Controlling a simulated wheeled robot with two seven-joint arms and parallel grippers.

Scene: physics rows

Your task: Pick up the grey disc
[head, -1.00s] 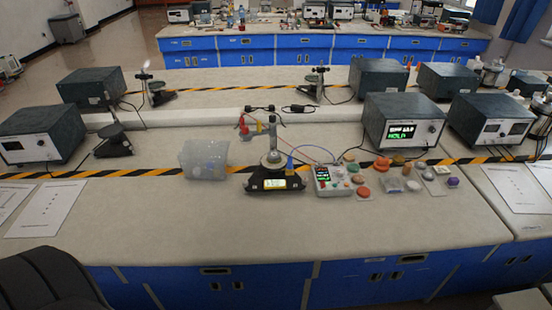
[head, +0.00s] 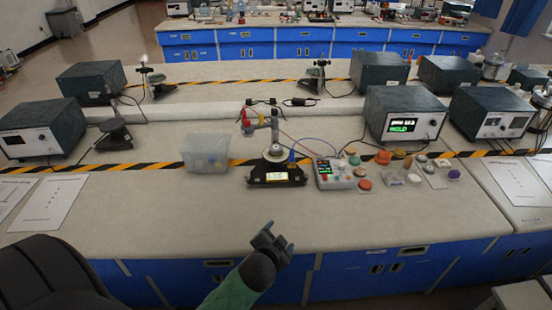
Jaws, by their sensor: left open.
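Several small coloured discs lie in a cluster on the bench right of centre. A greyish disc (head: 421,158) shows at the back of the cluster, with a pale whitish disc (head: 414,178) nearer the front. They are small and blurred, so I cannot tell surely which is the grey one. My left gripper (head: 279,238) is open and empty by the front edge of the bench, to the left of and nearer than the discs, well apart from them. My right gripper is not in view.
A black-based instrument (head: 276,176) and a grey control box (head: 335,173) stand left of the discs. A clear plastic bin (head: 205,154) is farther left. A meter box (head: 403,116) stands behind the discs. The front strip of the bench (head: 400,220) is clear.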

